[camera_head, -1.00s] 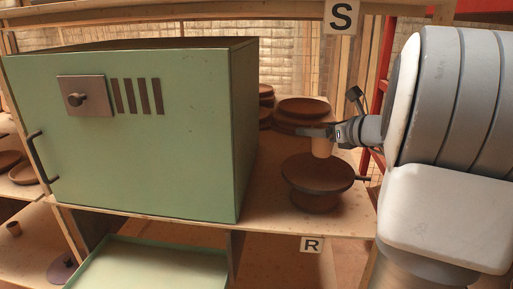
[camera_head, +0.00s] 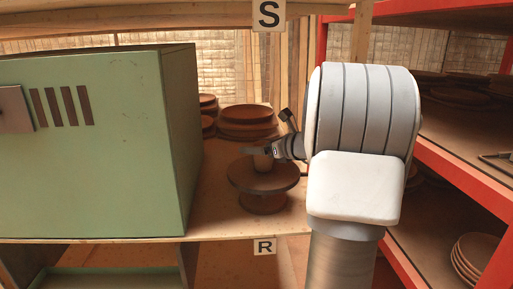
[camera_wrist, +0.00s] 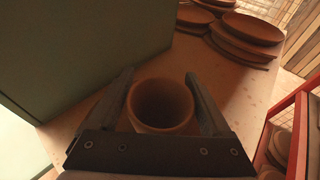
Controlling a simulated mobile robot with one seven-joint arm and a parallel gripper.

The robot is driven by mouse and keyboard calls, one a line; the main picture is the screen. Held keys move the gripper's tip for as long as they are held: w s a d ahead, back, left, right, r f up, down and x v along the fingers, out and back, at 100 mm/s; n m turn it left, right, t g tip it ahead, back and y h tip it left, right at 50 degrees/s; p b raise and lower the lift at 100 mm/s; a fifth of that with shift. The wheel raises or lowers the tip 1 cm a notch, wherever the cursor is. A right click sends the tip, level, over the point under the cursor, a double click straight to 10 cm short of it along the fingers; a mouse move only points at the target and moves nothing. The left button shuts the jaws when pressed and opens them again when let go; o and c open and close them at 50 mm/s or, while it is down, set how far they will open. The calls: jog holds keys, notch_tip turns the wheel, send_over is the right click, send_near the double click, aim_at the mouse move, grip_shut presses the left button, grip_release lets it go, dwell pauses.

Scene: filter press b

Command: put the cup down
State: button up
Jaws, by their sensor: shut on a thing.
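A small tan cup (camera_head: 263,162) is held in my gripper (camera_head: 266,151). In the wrist view the cup (camera_wrist: 160,106) sits between the two dark fingers, its open mouth facing the camera. In the head view it looks upright. The cup's lower end appears just over the top of a brown round stand (camera_head: 264,177) on the wooden shelf (camera_head: 212,212). I cannot tell whether it touches the stand. The stand is not clearly visible in the wrist view.
A green kiln-like box (camera_head: 110,150) stands left of the stand. Stacked brown plates (camera_head: 247,118) lie behind it. A red-framed rack (camera_head: 455,172) with plates is on the right. Some bare board lies around the stand.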

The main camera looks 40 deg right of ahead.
jog(key=o, duration=1.2)
jog(key=shift+f, duration=0.15)
jog(key=shift+o, duration=0.2)
jog(key=shift+r, duration=0.3)
jog(key=p+v, duration=0.2)
jog(key=v, duration=1)
jog(key=shift+p, duration=0.4)
jog(key=shift+f, duration=0.15)
